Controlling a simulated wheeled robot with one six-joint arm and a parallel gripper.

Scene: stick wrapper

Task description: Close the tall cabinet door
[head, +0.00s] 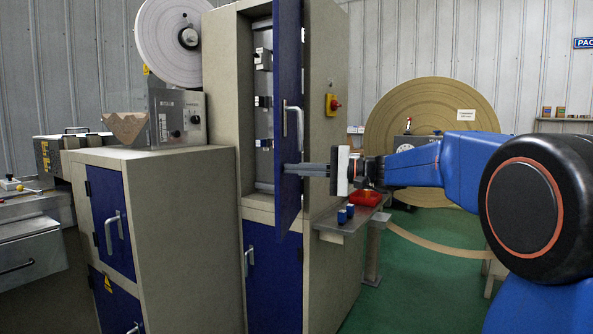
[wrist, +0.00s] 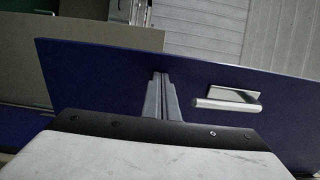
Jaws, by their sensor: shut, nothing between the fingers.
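The tall cabinet door (head: 288,100) is a blue panel standing ajar, swung out from the beige tall cabinet (head: 226,105). Its inside shelf fittings show through the gap on the left. A silver handle (head: 297,122) is on the door's outer face. My gripper (head: 287,168) is shut and empty, its fingertips at the door's outer face below the handle. In the wrist view the shut fingers (wrist: 161,78) point at the blue door (wrist: 110,75), and the handle (wrist: 228,101) lies to their right. I cannot tell whether the fingertips touch the door.
A lower beige cabinet with blue doors (head: 112,218) stands at the left. A metal shelf with a red tray (head: 364,198) and blue cups (head: 345,214) sits below my gripper. A large brown roll (head: 400,105) stands behind. Green floor (head: 420,275) is open at the right.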

